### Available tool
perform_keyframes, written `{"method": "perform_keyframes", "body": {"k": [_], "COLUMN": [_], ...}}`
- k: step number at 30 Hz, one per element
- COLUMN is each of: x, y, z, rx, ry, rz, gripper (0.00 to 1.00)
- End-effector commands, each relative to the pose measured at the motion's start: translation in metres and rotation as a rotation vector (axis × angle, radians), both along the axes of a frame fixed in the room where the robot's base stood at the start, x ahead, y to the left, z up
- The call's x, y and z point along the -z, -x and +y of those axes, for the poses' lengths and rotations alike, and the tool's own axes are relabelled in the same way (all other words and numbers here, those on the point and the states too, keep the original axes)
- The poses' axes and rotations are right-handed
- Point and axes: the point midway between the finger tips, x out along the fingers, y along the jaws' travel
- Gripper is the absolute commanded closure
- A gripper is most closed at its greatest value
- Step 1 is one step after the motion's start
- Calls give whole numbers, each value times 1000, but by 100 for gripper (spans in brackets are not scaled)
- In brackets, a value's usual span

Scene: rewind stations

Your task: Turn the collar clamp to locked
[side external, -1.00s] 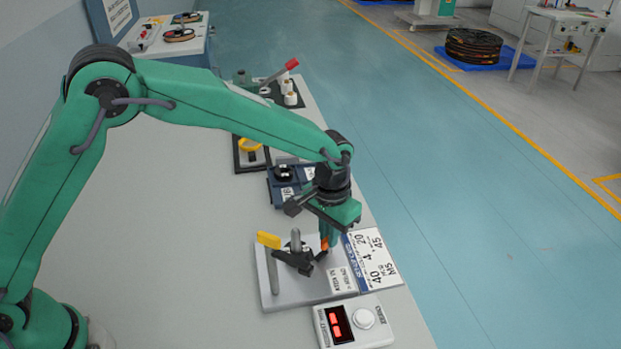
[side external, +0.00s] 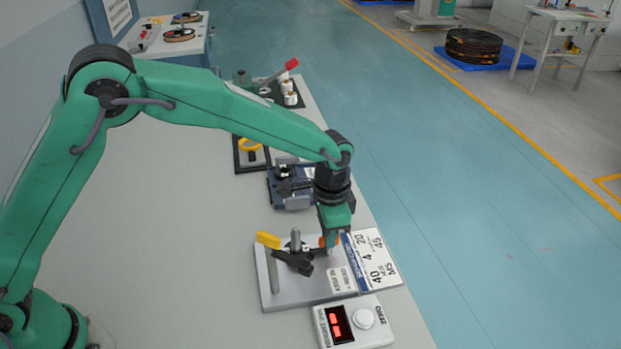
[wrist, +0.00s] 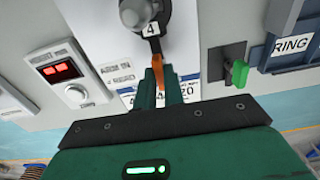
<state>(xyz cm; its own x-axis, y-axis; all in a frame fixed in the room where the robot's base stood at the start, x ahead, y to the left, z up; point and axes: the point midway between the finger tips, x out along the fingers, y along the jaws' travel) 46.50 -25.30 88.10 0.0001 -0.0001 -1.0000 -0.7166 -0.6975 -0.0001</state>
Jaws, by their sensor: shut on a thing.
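The collar clamp has a black body (side external: 294,261) around an upright grey post (side external: 295,240) on a light grey plate (side external: 300,292). Its orange handle (wrist: 158,72) points from the hub toward my gripper in the wrist view, and only a bit of the orange shows in the side external view (side external: 322,241). My gripper (wrist: 165,88) is shut on the orange handle, with the fingers low over the plate's right part (side external: 331,246). The fingers hide part of the handle. I cannot read any lock mark.
A yellow flag (side external: 268,240) stands on a post at the plate's left. A box with a red display (side external: 337,324) and white knob (side external: 364,318) is in front. A printed card (side external: 378,262) lies at right. A blue-grey fixture (side external: 288,200) is close behind my gripper.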

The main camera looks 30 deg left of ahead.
Motion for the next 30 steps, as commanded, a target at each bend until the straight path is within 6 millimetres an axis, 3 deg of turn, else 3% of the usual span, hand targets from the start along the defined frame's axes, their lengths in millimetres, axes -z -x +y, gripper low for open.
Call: {"method": "perform_keyframes", "body": {"k": [9, 10, 13, 23, 30], "x": [-1, -1, -1, -1, -16], "y": [0, 0, 0, 0, 0], "z": [0, 0, 0, 0, 0], "rx": [4, 4, 3, 2, 2], "ry": [-1, -1, -1, 0, 1], "rz": [2, 2, 1, 0, -2], "gripper": [100, 86, 68, 68, 68]}}
